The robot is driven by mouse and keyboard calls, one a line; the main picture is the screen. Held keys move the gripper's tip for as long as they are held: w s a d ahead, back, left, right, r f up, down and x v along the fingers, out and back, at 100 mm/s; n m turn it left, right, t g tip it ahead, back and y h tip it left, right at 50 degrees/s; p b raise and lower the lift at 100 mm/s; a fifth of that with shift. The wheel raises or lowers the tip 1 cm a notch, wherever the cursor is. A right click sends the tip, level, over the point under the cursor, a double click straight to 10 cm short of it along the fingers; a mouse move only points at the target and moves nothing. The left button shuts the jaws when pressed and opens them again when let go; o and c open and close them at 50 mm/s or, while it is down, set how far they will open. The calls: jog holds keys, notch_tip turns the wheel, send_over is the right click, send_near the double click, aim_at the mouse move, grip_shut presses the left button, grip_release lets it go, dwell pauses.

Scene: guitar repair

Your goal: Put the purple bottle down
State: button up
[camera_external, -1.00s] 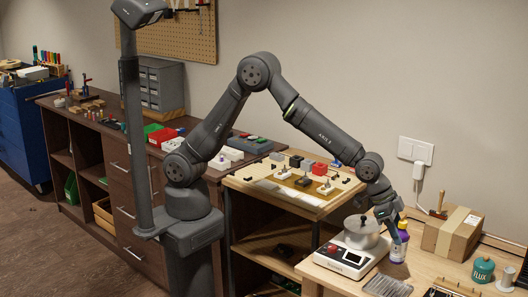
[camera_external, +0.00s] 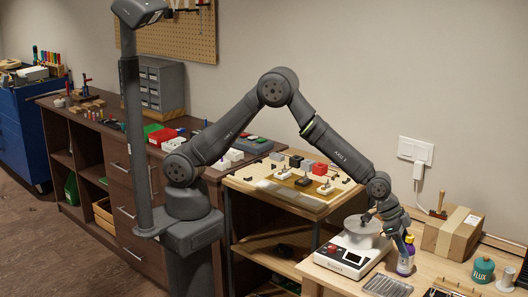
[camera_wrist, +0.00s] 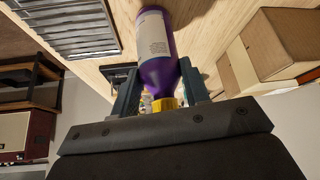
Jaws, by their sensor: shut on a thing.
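The purple bottle (camera_external: 404,265) has a white label and a yellow neck piece. It is upright at the right bench, just right of the round metal pot. My gripper (camera_external: 405,243) is shut on its upper part from above. In the wrist view the bottle (camera_wrist: 157,45) extends away from between the two fingers of my gripper (camera_wrist: 160,88), with its yellow part near the palm. Its base is by the wooden bench top (camera_external: 340,279), but I cannot tell whether it touches.
The white device with the metal pot (camera_external: 358,233) stands left of the bottle. A dark slotted tray (camera_external: 387,286) lies in front. A cardboard box (camera_external: 452,234) and a green flux can (camera_external: 483,270) stand to the right. Bare wood shows between bottle and box.

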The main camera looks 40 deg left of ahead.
jog(key=shift+f, duration=0.15)
jog(key=o, duration=1.1)
jog(key=shift+a+r, duration=0.2)
jog(key=shift+r, duration=0.45)
jog(key=v, duration=1.1)
jog(key=x, duration=1.2)
jog(key=shift+f, duration=0.1)
jog(key=shift+r, duration=1.05)
